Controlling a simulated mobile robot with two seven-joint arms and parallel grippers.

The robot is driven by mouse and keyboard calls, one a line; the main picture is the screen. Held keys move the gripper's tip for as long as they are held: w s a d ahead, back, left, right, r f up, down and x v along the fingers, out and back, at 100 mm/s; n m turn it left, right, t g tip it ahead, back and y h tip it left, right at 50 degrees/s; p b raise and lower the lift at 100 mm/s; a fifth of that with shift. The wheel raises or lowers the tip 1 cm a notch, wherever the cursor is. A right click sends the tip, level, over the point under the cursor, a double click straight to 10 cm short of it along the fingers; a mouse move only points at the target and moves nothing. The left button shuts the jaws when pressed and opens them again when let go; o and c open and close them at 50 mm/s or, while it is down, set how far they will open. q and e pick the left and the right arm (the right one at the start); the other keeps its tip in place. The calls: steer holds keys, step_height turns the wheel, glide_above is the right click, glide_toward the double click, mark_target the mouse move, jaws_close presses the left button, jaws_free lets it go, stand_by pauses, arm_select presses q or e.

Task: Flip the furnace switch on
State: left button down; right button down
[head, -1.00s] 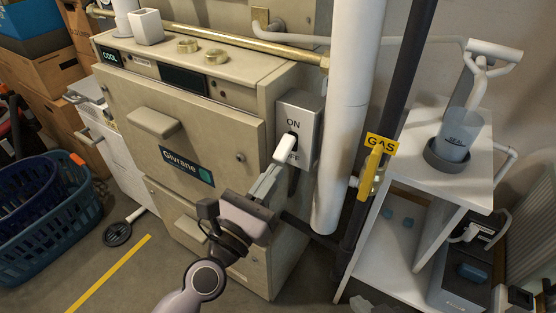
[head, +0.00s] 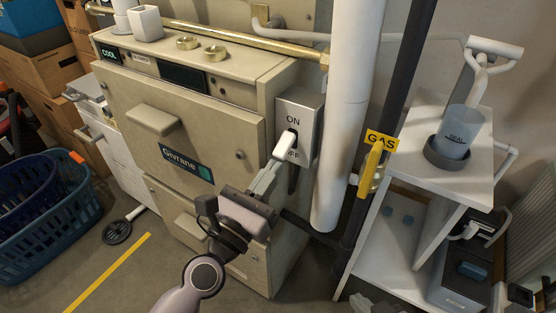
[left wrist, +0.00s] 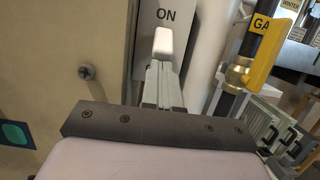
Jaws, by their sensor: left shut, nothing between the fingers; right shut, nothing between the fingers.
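The furnace switch is a grey box (head: 311,117) on the side of the beige furnace, marked ON above and OFF below. Its white lever (head: 284,147) sticks out of a dark slot and slants down towards OFF. The lever also shows in the left wrist view (left wrist: 163,42), below the word ON. My left gripper (head: 273,168) is shut and empty. Its narrow grey fingertips (left wrist: 160,66) are at the lever's lower end and partly hide OFF. I cannot tell whether they touch it. My right gripper is not in view.
A white vertical pipe (head: 349,110) stands just right of the switch. Right of it are a dark gas pipe with a yellow valve handle (head: 369,170) and a white shelf (head: 405,185). Blue baskets (head: 50,215) stand on the floor at left.

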arm_select(q)
steer(key=s+a, duration=0.4)
steer(key=s, duration=0.1)
steer(key=shift+s+f, duration=0.2)
steer(key=shift+s, duration=0.15)
stand_by(0.4)
